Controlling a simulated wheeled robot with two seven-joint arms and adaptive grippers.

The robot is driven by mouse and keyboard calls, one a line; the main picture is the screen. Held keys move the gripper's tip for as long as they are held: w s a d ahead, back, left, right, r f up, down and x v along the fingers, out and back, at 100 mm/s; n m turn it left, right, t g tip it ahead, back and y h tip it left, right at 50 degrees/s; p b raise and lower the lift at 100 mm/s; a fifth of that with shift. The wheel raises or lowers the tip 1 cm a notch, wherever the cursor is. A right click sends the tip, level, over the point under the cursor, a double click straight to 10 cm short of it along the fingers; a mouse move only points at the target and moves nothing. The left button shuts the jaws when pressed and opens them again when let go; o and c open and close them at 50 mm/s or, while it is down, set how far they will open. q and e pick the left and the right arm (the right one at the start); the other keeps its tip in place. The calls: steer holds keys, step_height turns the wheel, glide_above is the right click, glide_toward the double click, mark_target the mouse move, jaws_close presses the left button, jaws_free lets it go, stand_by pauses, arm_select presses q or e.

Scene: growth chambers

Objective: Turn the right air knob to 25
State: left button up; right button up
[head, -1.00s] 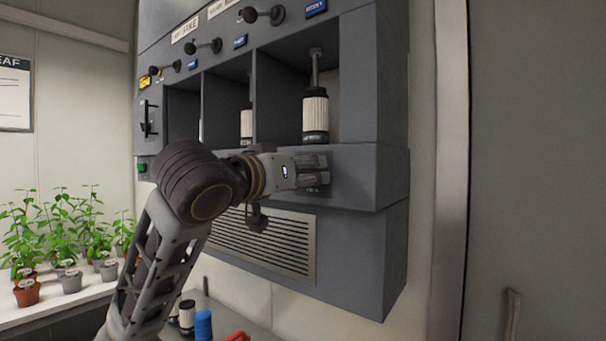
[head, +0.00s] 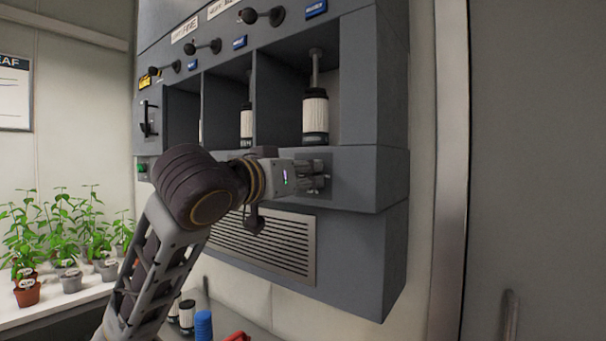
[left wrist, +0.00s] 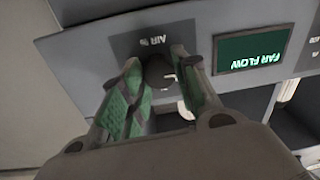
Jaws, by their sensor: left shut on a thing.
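A dark air knob (left wrist: 158,72) sits on the grey panel beneath an "AIR %" label (left wrist: 153,41) in the left wrist view. My left gripper (left wrist: 160,88) has its green-padded fingers on both sides of this knob and is shut on it. In the head view my left gripper (head: 322,176) is against the panel ledge below the rightmost bay and hides the knob. I cannot read the knob's setting. A dark green display (left wrist: 254,50) reading "FAR FLOW" is beside the label. My right gripper is not in view.
The grey cabinet (head: 392,180) has open bays with white-and-black cartridges (head: 315,115) above my gripper. A vent grille (head: 265,243) lies below. Black levers (head: 263,16) stick out above the bays. Potted plants (head: 70,245) stand on a shelf at left.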

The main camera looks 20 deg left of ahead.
arm_select(q)
steer(key=shift+m+p, duration=0.4)
steer(key=shift+m, duration=0.2)
steer(key=m+p, duration=0.2)
steer(key=m, duration=0.2)
steer(key=shift+m+p, duration=0.3)
steer(key=shift+p, duration=0.05)
steer(key=shift+m+p, duration=0.55)
steer(key=shift+m, duration=0.55)
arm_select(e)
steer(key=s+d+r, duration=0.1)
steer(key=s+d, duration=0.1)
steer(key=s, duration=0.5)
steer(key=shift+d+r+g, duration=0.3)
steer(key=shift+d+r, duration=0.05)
arm_select(q)
steer(key=shift+d+f, duration=0.1)
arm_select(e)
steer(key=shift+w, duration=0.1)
